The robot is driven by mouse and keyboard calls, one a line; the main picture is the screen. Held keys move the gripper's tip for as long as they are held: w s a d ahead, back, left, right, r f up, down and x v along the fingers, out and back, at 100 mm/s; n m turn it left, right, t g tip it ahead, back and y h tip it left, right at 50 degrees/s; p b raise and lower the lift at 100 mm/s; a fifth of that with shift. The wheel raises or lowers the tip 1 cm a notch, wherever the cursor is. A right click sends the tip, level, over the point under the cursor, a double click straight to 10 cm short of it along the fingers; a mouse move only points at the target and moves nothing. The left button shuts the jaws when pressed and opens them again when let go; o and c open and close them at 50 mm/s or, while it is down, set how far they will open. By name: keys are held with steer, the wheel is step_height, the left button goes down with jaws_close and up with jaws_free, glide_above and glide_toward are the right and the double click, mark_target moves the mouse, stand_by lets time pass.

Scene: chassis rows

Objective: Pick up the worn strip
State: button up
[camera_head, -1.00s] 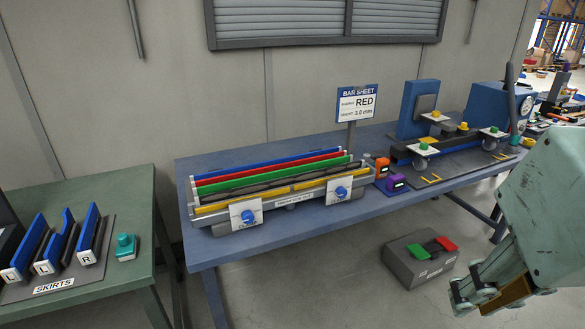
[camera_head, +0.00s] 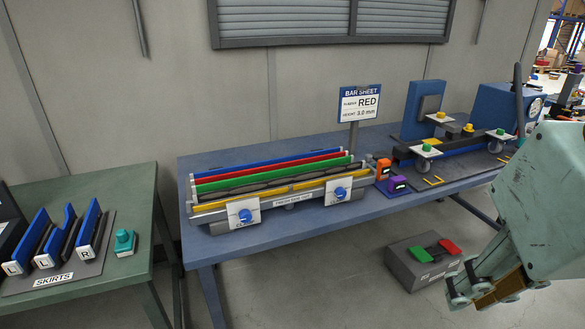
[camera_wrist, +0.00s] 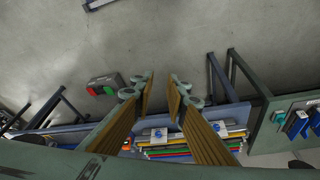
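A grey fixture (camera_head: 212,219) with two white plates and blue knobs stands on the blue-grey table. It holds blue (camera_head: 250,163), red (camera_head: 250,170) and green (camera_head: 250,177) strips, with a dark, uneven strip (camera_head: 265,184) in front of them and a yellow strip (camera_head: 270,192) nearest the knobs. The dark strip looks like the worn one, but I cannot be sure. My gripper (camera_head: 482,290) is at the lower right, in front of the table and away from the fixture. In the wrist view my gripper (camera_wrist: 161,85) is open and empty, its yellow-padded fingers apart; the fixture (camera_wrist: 160,134) shows below them.
Orange (camera_head: 384,171) and purple (camera_head: 398,184) blocks sit right of the fixture. A box with green and red pedals (camera_head: 420,264) is on the floor. Skirts (camera_head: 62,240) stand on the left green table.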

steer(key=w+a+r+n+p, duration=0.2)
steer(key=w+r+n+p, duration=0.15)
steer(key=w, duration=0.55)
steer(key=w+a+r+n+g+p, duration=0.1)
steer(key=w+r+n+p, duration=0.2)
steer(key=w, duration=0.6)
steer(key=w+a+r+n+p, duration=0.2)
steer(key=w+r+p, duration=0.25)
steer(key=w, duration=0.55)
steer(key=w+a+f+n+g+p, duration=0.1)
steer(key=w+a+n+p, duration=0.25)
steer(key=w, duration=0.55)
steer(key=w+a+f+n+p, duration=0.1)
steer(key=w+a+n+p, duration=0.2)
steer(key=w, duration=0.6)
steer(key=w+a+f+n+g+h+p, duration=0.1)
steer(key=w+a+f+n+p, duration=0.6)
steer(key=w+a+f, duration=0.9)
step_height(320, 180, down, 3)
steer(key=w+p, duration=0.1)
steer(key=p, duration=0.2)
steer(key=shift+w+a+n, duration=0.15)
steer(key=shift+w+n, duration=0.15)
glide_above(287, 177)
steer(key=shift+a+f+p, duration=0.15)
steer(key=shift+f+p, duration=0.1)
steer(key=shift+f, duration=1.9)
steer(key=shift+a+f+p, duration=0.15)
steer(key=shift+f+p, duration=0.05)
steer(key=shift+f, duration=1.95)
